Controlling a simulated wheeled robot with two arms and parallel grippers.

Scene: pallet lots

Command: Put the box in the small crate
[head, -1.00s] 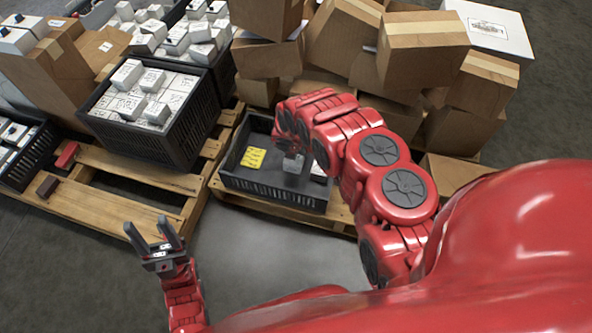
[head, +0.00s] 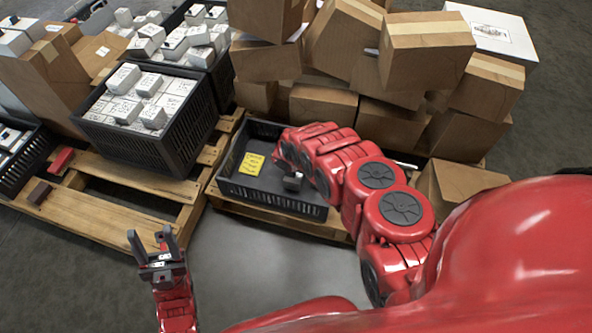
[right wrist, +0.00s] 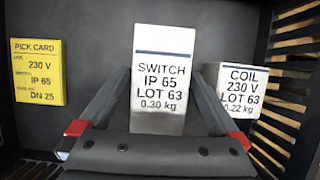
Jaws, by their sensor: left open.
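The small crate (head: 228,187) is a low dark crate on a pallet, with a yellow pick card (head: 252,163) inside. My right gripper (head: 292,182) reaches down into it. In the right wrist view, a white box marked SWITCH IP 65 LOT 63 (right wrist: 162,85) is between the right gripper's fingers (right wrist: 163,100), which touch both its sides. A white COIL box (right wrist: 241,98) is to its right, and the pick card also shows at left (right wrist: 37,72). My forearm hides the crate's right part in the head view. My left gripper (head: 155,240) is open and empty, above the floor.
A taller dark crate (head: 165,150) full of white boxes stands on the left pallet (head: 90,212). Brown cartons (head: 425,50) are piled behind the small crate. A dark red block (head: 40,192) lies on the left pallet. The grey floor (head: 250,245) in front is clear.

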